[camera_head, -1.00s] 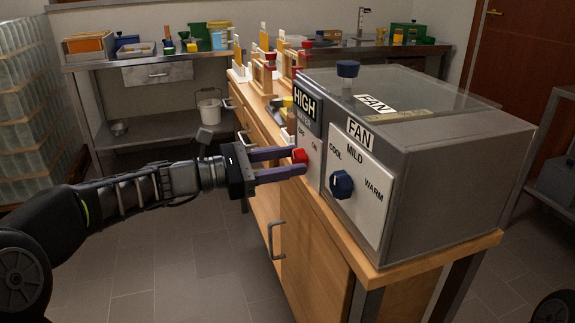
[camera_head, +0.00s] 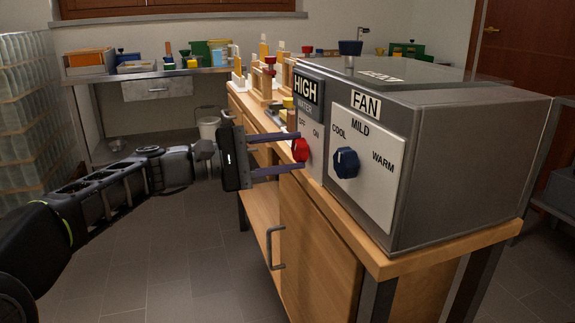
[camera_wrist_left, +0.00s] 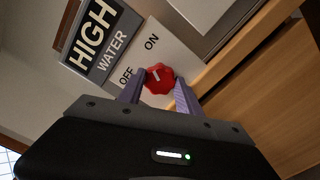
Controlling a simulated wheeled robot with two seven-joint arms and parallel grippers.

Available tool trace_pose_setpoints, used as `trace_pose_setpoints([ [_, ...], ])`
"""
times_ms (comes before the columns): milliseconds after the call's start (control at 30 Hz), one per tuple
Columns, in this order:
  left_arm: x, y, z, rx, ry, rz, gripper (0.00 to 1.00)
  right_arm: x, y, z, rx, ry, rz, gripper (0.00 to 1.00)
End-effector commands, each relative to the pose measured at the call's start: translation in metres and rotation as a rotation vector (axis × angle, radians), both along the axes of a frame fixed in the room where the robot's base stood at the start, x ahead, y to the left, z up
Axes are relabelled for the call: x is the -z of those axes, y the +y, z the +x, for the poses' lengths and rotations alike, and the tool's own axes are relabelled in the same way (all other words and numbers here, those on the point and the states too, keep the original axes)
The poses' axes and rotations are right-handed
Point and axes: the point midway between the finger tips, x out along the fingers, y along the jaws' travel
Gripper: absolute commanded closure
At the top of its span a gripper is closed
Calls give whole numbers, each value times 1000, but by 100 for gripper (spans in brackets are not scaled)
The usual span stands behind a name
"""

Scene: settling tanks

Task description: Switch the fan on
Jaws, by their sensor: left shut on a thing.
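A grey box with a glass top carries a white FAN panel (camera_head: 375,208) marked COOL, MILD and WARM, with a dark blue knob (camera_head: 345,163). Left of it is a narrow panel headed HIGH WATER (camera_head: 318,162), marked OFF and ON, with a red knob (camera_head: 301,150). My left gripper (camera_head: 298,151) is shut on the red knob, one finger above and one below it. The left wrist view shows the red knob (camera_wrist_left: 158,80) between both fingertips, below the OFF and ON labels. The blue knob is untouched. My right gripper is out of view.
The box stands on a wooden bench (camera_head: 440,250) with a drawer handle (camera_head: 275,247) below my gripper. Another blue knob (camera_head: 349,50) stands on the box's top. Wooden stands and blocks (camera_head: 262,85) sit behind. Floor on the left is open.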

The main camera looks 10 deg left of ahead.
Motion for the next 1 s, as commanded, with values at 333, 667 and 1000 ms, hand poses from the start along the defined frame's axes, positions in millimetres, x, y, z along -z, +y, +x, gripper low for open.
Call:
trace_pose_setpoints([
  [333, 2, 0, 0, 2, -132, 85, 100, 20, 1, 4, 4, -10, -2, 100],
  [667, 1, 0, 0, 1, -148, 97, 100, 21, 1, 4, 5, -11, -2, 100],
  [1000, 1, 0, 0, 1, -148, 96, 45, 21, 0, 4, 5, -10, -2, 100],
])
